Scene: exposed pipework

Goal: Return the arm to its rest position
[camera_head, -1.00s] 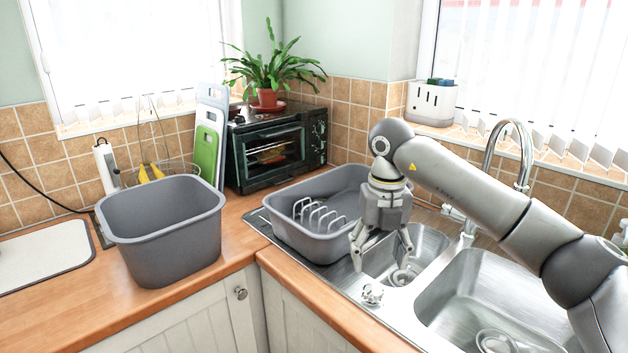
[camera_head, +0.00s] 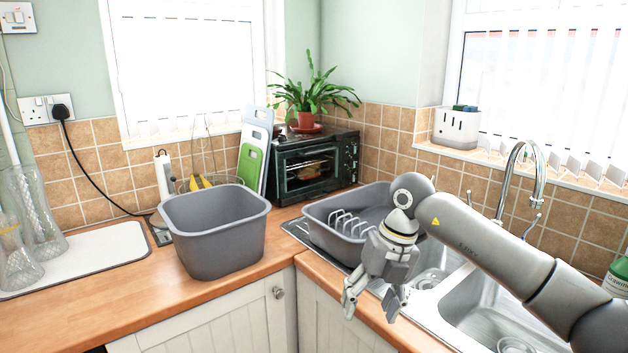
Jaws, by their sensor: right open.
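My right arm comes in from the right, over the sink (camera_head: 470,300). Its gripper (camera_head: 370,308) points down with the fingers apart and nothing between them. It hangs over the front edge of the worktop, in front of the grey dish basin (camera_head: 318,226) and to the left of the sink bowls. The gripper hides part of the worktop and the draining edge behind it. My left gripper does not show.
A grey tub (camera_head: 215,235) stands on the left worktop. A small oven (camera_head: 312,168) with a potted plant (camera_head: 308,97) stands in the corner. The tap (camera_head: 518,185) rises behind the sink. Glass vessels (camera_head: 35,215) stand at far left. The worktop front by the tub is clear.

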